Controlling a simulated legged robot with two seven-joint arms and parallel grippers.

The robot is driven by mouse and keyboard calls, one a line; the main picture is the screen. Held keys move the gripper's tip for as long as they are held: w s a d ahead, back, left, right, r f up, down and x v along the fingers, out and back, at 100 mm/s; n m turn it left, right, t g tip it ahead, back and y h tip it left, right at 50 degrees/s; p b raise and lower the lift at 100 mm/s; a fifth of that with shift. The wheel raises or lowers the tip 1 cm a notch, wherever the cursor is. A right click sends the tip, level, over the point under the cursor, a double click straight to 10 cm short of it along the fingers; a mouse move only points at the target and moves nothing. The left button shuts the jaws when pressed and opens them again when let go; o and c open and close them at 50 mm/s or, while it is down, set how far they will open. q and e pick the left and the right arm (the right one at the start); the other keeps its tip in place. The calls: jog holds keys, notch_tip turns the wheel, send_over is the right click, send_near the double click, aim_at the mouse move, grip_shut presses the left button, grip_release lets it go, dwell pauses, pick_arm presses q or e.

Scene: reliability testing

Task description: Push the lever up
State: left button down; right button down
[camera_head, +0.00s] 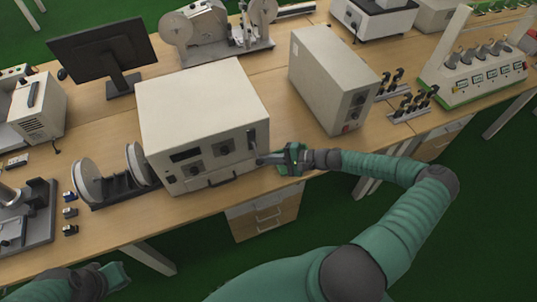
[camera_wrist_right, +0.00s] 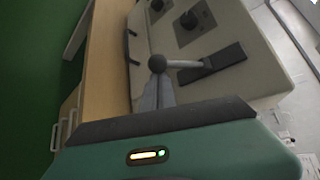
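The lever (camera_wrist_right: 185,63) sticks out of a dark slot plate (camera_wrist_right: 225,58) on the front panel of a beige box (camera_head: 205,115). It has a round dark knob (camera_wrist_right: 157,63) and points toward the box's lower edge, so it is down. In the head view, the slot plate (camera_head: 251,140) is at the panel's right end. My right gripper (camera_head: 262,158) is at the lever from the right, fingers together. In the right wrist view, its grey fingertips (camera_wrist_right: 156,88) end right by the knob; contact is unclear. My left gripper (camera_head: 118,275) is low at the left, away from the box.
The box stands near the front edge of a wooden table (camera_head: 175,215). A second beige box (camera_head: 325,65) stands to the right, a spool stand (camera_head: 118,185) to the left and a monitor (camera_head: 105,50) behind. Open floor lies in front.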

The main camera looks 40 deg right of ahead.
pick_arm(q)
jog(key=shift+w+d+r+p, duration=0.1)
jog(key=shift+d+r+p, duration=0.1)
jog(key=shift+r+p, duration=0.3)
pick_arm(e)
jog(key=shift+s+d+r+g, duration=0.1)
jog(key=shift+g, duration=0.2)
